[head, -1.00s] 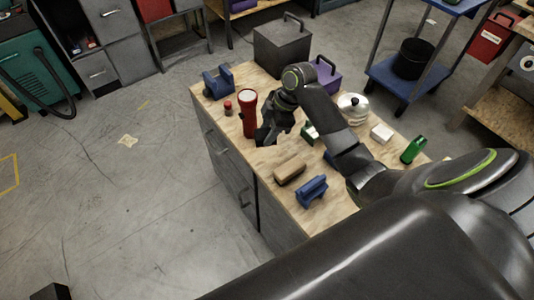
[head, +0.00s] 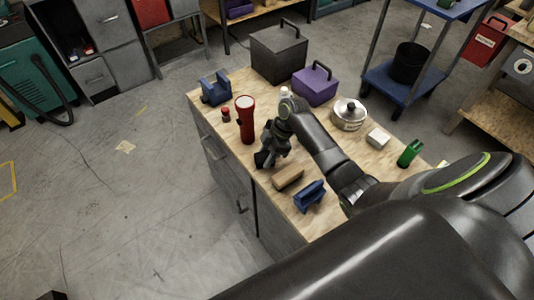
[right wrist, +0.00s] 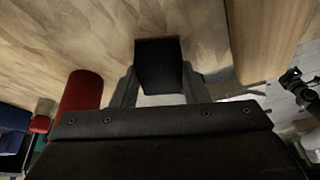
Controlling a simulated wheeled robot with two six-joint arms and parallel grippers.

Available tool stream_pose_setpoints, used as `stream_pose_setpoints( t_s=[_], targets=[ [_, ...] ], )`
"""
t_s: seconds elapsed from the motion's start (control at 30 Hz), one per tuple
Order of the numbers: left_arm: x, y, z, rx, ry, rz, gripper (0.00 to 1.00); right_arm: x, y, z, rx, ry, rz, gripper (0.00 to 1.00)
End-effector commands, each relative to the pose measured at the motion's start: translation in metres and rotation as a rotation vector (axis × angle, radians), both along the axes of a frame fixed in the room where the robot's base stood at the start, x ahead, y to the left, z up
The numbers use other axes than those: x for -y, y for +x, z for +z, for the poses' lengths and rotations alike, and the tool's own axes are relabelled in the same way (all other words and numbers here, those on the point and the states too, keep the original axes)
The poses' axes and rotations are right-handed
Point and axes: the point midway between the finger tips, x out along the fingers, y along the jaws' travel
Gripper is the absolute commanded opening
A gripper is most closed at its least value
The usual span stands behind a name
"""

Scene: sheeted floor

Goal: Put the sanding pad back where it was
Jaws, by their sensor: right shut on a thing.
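My right gripper (head: 267,157) is over the worktop, between the red flashlight (head: 245,120) and the tan wooden block (head: 288,178). In the right wrist view its fingers (right wrist: 158,88) are shut on a small dark block (right wrist: 158,62), which I take to be the sanding pad. Bare wood surrounds the dark block there, and I cannot tell whether it touches the worktop. The flashlight also shows at left in that view (right wrist: 80,95), and the wooden block at right (right wrist: 268,40). My left gripper is not in view.
The wooden worktop (head: 226,146) also bears blue holders (head: 216,88) (head: 309,197), a small red-capped item (head: 226,115), a grey box (head: 279,52), a purple box (head: 316,86), a pot (head: 348,115), a white block (head: 378,138) and a green item (head: 410,153). Its left front edge is close to my gripper.

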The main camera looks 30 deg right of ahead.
Motion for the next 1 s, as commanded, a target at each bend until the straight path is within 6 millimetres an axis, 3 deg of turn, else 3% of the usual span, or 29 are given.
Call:
stream_pose_setpoints(
  t_s=[0.17,0.2,0.37,0.73,1.0],
  targets=[
    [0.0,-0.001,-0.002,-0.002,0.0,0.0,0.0,0.0,0.0,-0.003,0.0,0.0,-0.001,0.22],
    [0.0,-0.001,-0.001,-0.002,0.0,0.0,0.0,0.0,0.0,-0.002,0.0,0.0,0.0,0.43],
    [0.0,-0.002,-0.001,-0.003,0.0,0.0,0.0,0.0,0.0,-0.002,0.0,0.0,-0.001,0.62],
    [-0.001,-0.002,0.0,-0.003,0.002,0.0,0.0,0.003,0.0,0.005,0.002,-0.001,-0.001,0.62],
    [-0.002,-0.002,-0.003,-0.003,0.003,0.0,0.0,0.022,-0.004,0.051,0.005,-0.006,0.0,0.62]
  ],
)
